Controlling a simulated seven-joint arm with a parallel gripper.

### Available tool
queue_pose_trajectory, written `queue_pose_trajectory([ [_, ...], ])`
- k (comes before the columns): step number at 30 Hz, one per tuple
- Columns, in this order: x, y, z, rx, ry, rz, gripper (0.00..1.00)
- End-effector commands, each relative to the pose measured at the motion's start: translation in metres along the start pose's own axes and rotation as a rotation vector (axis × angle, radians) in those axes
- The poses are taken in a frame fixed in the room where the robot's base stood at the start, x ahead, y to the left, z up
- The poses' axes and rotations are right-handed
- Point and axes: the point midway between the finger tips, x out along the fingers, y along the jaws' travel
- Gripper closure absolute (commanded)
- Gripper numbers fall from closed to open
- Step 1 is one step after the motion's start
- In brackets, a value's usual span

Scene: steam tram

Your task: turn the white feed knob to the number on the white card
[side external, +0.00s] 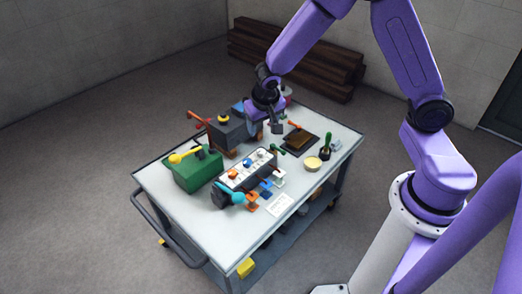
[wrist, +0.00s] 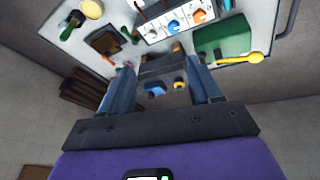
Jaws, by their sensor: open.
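A dark control box with a white sloped top (side external: 243,178) stands on the cart, carrying an orange, a blue and a white knob in a row. The white knob (side external: 262,153) is at the row's far right end; in the wrist view the white knob (wrist: 151,36) is at the left end. The white card (side external: 280,205) lies flat on the cart in front of the box; its number is too small to read. My gripper (side external: 277,128) is open and empty, above and behind the control box, apart from the knobs. Its spread fingers (wrist: 162,68) show in the wrist view.
A green box (side external: 193,174) with a yellow lever stands left of the control box. A dark grey box (side external: 228,133) with a yellow-topped part stands behind.

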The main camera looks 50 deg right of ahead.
Motion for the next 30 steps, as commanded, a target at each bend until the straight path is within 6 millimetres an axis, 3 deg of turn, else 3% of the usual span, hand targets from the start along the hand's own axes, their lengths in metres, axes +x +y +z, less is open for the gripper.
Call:
queue_pose_trajectory([
  [1,0.023,0.004,-0.010,0.082,0.000,0.017,0.37],
  [3,0.048,0.009,-0.023,0.188,0.008,0.026,0.37],
  [9,0.099,0.022,-0.042,0.398,0.015,0.037,0.37],
  [20,0.131,0.028,-0.045,0.460,0.015,0.039,0.37],
  [30,0.184,0.030,-0.045,0.460,0.014,0.040,0.37],
])
